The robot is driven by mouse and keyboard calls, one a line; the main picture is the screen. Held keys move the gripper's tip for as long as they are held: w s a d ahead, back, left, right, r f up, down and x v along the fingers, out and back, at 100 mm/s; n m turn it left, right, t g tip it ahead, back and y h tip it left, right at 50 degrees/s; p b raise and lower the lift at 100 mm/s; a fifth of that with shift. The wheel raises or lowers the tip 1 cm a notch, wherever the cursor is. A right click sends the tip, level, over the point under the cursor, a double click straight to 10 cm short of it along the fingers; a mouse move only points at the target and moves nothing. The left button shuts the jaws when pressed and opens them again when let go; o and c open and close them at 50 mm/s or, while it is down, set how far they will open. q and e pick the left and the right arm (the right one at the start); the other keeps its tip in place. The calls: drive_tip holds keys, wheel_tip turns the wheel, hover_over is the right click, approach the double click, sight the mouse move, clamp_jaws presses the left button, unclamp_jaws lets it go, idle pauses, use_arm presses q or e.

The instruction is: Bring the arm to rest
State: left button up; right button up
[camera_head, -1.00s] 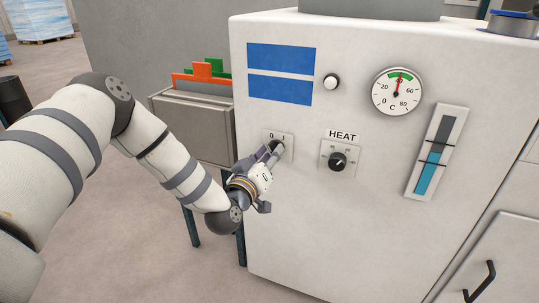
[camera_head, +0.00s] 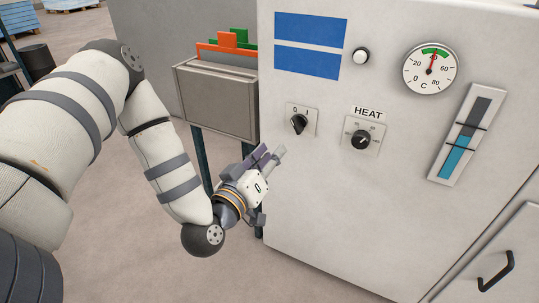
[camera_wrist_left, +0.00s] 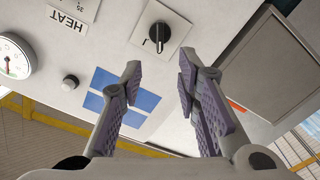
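My left gripper (camera_head: 270,156) is in front of the machine's white front (camera_head: 335,205), below and left of the black 0/I switch (camera_head: 299,124). In the left wrist view its fingers (camera_wrist_left: 160,76) are spread apart with nothing between them. The switch also shows there (camera_wrist_left: 159,37), beyond the fingertips and clear of them. My left arm (camera_head: 165,170) comes in from the left, bent, with the wrist low. My right gripper is not in view.
The HEAT knob (camera_head: 361,140), dial gauge (camera_head: 430,69), white button (camera_head: 361,56) and level strip (camera_head: 467,135) are on the machine's front. A grey bin (camera_head: 216,102) with orange and green sheets stands left of it. Open floor (camera_head: 125,245) lies lower left.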

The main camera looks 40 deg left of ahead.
use_arm(q)
drive_tip(key=s+d+f+m+g+h+p, duration=0.3)
drive_tip(key=s+d+f+g, duration=0.35)
drive_tip(key=s, duration=0.25)
drive_tip(key=s+d+f+m+g+h+p, duration=0.3)
drive_tip(key=s+d+f+g+p, duration=0.15)
drive_tip(key=s+d+f, duration=0.35)
drive_tip(key=s+a+r+m+g+y+p, duration=0.1)
drive_tip(key=s+g, duration=0.3)
drive_tip(key=s, duration=0.8)
drive_tip(key=s+a+r+m+g+y+p, duration=0.1)
drive_tip(key=s+g, duration=0.4)
drive_tip(key=s, duration=0.7)
drive_tip(key=shift+a+p, duration=0.3)
drive_tip(key=shift+a, duration=0.25)
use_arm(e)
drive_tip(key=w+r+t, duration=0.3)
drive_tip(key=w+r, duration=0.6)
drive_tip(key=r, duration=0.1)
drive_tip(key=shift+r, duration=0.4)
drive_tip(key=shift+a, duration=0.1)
